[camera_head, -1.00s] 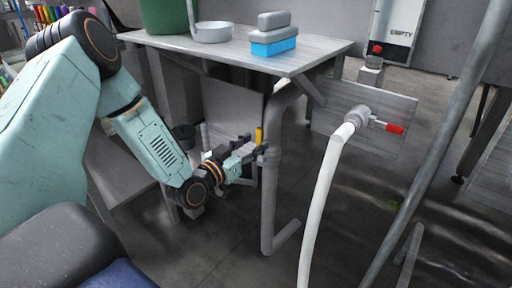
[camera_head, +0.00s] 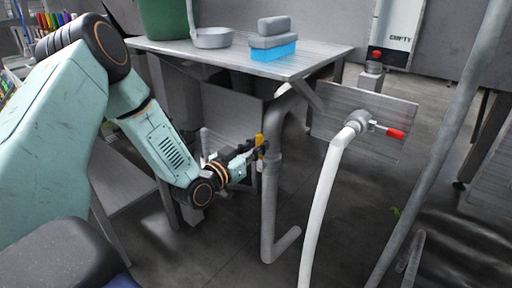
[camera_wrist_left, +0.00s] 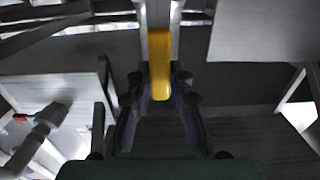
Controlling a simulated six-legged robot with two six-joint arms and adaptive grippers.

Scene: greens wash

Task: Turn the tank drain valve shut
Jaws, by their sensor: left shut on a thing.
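The drain valve's yellow lever (camera_head: 260,140) stands upright on the grey drain pipe (camera_head: 269,200) below the steel table. My left gripper (camera_head: 257,149) is at the lever and shut on it. In the left wrist view the yellow lever (camera_wrist_left: 160,65) lies between the two dark fingers of my left gripper (camera_wrist_left: 160,95). The valve body behind the lever is mostly hidden by the fingers. My right gripper is not in view.
The steel table (camera_head: 215,60) above carries a green tub (camera_head: 165,18), a grey pan (camera_head: 213,38) and a blue-and-grey brush (camera_head: 273,42). A white hose (camera_head: 322,200) with a red-handled valve (camera_head: 394,133) is at the right. A slanted grey pole (camera_head: 447,130) stands further right.

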